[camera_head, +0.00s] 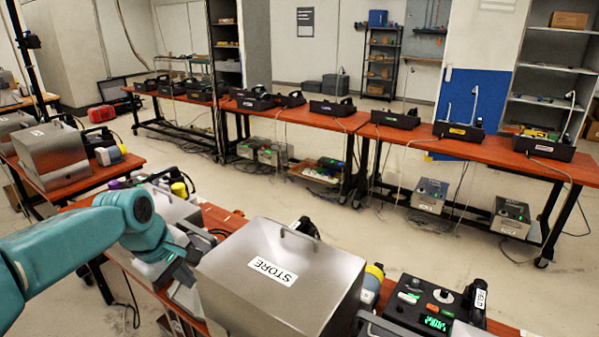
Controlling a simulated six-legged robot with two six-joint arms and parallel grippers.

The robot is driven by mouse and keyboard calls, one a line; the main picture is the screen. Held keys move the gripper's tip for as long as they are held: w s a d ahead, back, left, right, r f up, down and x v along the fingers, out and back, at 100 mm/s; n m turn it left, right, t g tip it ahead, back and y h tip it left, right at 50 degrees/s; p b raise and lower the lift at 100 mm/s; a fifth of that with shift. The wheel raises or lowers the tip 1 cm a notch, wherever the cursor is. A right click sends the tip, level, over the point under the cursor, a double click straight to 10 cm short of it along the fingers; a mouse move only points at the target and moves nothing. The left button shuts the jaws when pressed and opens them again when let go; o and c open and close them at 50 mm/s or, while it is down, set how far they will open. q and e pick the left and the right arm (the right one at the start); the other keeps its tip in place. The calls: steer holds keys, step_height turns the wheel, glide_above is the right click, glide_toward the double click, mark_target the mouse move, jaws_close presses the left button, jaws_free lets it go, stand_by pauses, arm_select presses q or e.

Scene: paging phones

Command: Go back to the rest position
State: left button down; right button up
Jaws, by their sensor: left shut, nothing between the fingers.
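My left arm (70,245) is teal and comes in from the left. My left gripper (192,252) is shut and empty, just left of a metal box (235,298) with a STORE label. The box hides part of what lies behind the gripper, and I cannot tell whether the two touch. My right gripper does not show clearly anywhere in the view.
The near red-brown table (222,220) also bears a black control unit (425,305) with a green display and a HOLD label. Another metal box (45,157) stands on a table at left. Long tables (345,123) with black phone units line the back. Open floor lies between.

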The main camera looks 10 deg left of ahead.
arm_select(q)
steer(key=s+d+f+m+g+h, duration=0.1)
steer(key=s+d+f+g, duration=0.25)
steer(key=f, duration=0.75)
steer(key=s+d+f+m+g, duration=0.1)
steer(key=s+d+f+g, duration=0.3)
steer(key=f, duration=0.6)
steer(key=s+d+f+m+t, duration=0.2)
steer(key=s+d+f+m, duration=0.2)
steer(key=s+f, duration=0.3)
steer(key=s+d+f+m+t+h, duration=0.1)
steer(key=s+d+f+m+t, duration=0.1)
steer(key=s+d+f+m, duration=0.3)
step_height(320, 180, down, 4)
steer(key=s+d, duration=0.2)
steer(key=shift+s+d, duration=0.2)
steer(key=shift+s, duration=0.1)
steer(key=shift+d+r, duration=0.1)
steer(key=shift+d, duration=0.05)
